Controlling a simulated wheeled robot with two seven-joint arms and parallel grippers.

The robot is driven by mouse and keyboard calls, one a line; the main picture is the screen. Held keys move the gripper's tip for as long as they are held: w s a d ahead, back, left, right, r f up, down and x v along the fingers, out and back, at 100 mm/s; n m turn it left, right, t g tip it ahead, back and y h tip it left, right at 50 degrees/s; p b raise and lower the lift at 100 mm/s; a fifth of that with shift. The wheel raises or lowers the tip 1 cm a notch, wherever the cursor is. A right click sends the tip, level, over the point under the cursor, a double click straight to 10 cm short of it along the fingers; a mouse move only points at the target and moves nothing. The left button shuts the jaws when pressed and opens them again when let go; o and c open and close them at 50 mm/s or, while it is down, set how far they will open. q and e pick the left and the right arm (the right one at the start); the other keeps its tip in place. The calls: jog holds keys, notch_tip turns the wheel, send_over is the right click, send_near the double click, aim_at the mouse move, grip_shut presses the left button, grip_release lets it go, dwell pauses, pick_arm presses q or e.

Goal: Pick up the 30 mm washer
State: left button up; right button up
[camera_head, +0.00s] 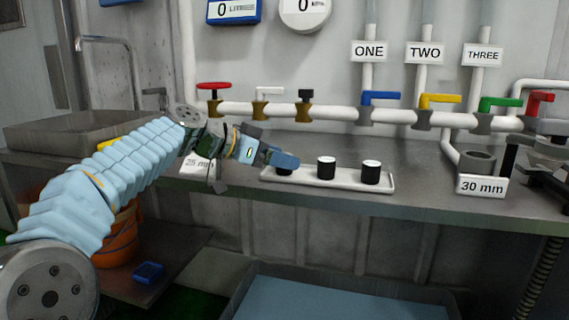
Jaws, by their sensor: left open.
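A grey ring-shaped piece (478,160) sits on the steel counter at the right, behind a white "30 mm" sign (482,186). My left gripper (284,160) is at the left end of a white tray (345,182), well to the left of the grey ring. It is open, and its fingers are over or just in front of a dark piece (284,170) there, which they partly hide. I cannot tell whether they touch it. My right gripper is not in view.
A "25 mm" sign (197,168) is partly behind my left arm. White pipes with coloured valve handles (380,98) run behind the counter. Dark metal equipment (545,165) stands far right.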

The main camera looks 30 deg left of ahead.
pick_arm(q)
jog(key=c, duration=1.1)
jog(key=shift+c, duration=0.2)
